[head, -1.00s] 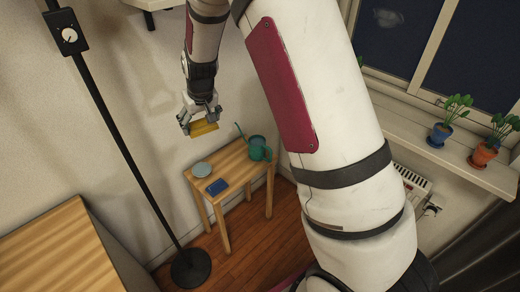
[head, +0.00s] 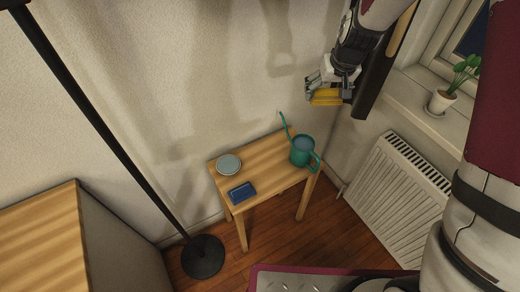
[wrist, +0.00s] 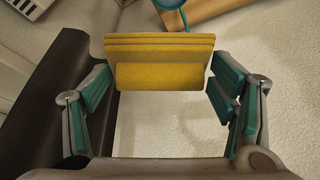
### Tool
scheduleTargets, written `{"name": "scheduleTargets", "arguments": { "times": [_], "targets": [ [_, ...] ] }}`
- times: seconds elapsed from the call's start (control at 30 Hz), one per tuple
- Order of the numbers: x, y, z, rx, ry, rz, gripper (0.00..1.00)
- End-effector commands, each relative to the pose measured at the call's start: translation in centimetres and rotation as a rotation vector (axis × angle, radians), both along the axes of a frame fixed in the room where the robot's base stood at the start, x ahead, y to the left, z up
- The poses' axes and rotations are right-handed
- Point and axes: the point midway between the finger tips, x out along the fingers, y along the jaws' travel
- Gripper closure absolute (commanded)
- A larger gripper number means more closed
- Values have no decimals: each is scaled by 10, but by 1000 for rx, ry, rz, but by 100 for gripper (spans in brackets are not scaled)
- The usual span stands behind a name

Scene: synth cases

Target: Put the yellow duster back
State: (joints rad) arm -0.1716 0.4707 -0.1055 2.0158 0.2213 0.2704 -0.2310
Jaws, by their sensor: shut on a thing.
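My gripper (head: 325,92) is shut on the yellow duster (head: 326,98) and holds it in the air, above and beyond the small table's right end. In the wrist view the duster (wrist: 160,62) shows as a ridged yellow block spanning the gap between the two fingers of my gripper (wrist: 160,75). The finger with green pads at left and the one at right sit at its ends. The duster's underside is hidden. No marked place for it can be made out.
The small wooden table (head: 262,165) holds a green watering can (head: 302,152), a pale dish (head: 229,164) and a blue item (head: 242,192). A radiator (head: 395,195) and lamp pole (head: 100,125) flank it.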

Motion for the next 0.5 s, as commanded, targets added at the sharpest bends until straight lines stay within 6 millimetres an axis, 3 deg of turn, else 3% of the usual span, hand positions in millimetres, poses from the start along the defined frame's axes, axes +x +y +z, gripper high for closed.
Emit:
{"name": "scheduleTargets", "arguments": {
  "times": [0.03, 0.5],
  "targets": [
    [7, 8, -19, 1, 1, 18, 49],
    [0, 62, -118, 1, 0, 177, 49]
  ]
}}
